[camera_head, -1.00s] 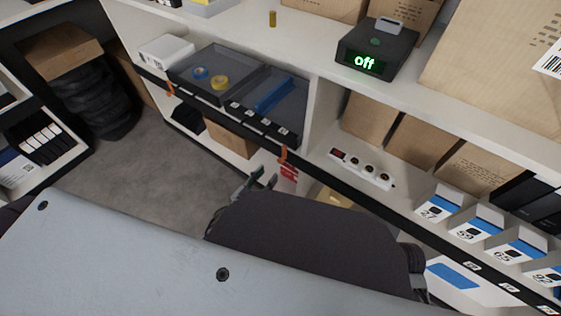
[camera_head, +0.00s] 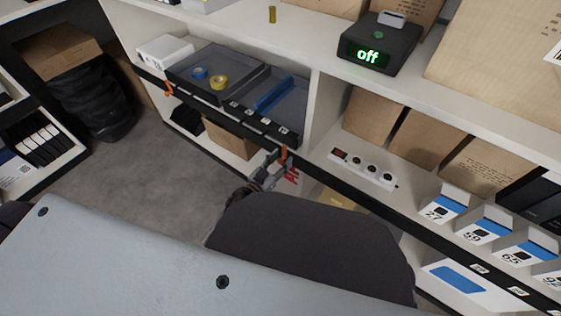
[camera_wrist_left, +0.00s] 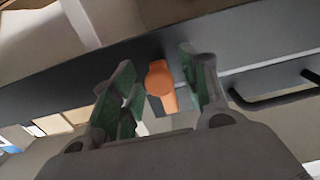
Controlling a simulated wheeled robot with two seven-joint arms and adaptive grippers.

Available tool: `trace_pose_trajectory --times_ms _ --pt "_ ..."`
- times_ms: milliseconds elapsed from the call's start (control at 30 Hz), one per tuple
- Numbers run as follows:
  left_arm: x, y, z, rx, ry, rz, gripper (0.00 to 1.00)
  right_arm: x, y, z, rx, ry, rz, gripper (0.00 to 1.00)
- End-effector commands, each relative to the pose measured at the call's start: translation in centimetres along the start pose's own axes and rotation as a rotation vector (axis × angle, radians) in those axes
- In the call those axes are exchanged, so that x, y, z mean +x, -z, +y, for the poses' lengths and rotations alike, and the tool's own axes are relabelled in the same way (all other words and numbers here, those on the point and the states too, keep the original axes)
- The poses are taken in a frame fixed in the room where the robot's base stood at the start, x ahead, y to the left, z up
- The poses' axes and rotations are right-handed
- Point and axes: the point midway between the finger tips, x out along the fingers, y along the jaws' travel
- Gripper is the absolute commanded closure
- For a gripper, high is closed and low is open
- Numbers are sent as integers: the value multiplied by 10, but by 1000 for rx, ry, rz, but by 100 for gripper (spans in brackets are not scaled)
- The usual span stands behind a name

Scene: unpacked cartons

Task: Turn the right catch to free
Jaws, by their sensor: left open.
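The right catch (camera_head: 284,153) is orange and sits at the right end of the black front edge below the tray. In the left wrist view the catch (camera_wrist_left: 160,80) shows a round head with a short tab pointing down. My left gripper (camera_head: 272,163) is at the right catch in the head view. In the left wrist view the left gripper (camera_wrist_left: 156,64) is open, with green-lined fingers on either side of the catch. A gap shows on both sides, clearer on the right. The left catch (camera_head: 168,88) is also orange. My right gripper is out of view.
A black tray (camera_head: 203,97) holds blue and yellow tape rolls. A black handle (camera_wrist_left: 275,100) lies right of the catch in the wrist view. A power strip (camera_head: 362,168) and cartons (camera_head: 418,138) stand to the right. A box reading "off" (camera_head: 378,42) is on top.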

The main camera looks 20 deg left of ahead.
Motion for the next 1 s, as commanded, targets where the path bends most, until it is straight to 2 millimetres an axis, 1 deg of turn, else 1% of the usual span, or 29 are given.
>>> trace_pose_trajectory --times_ms 333,600,667,700,1000 --pt "2 1 0 0 0 1 55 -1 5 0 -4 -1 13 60" --pt "2 1 0 0 0 1 90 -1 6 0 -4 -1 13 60" --pt "2 1 0 0 0 1 98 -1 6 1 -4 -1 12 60" --pt "2 1 0 0 0 1 100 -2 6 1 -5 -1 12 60" --pt "2 1 0 18 0 1 100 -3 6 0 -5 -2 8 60"
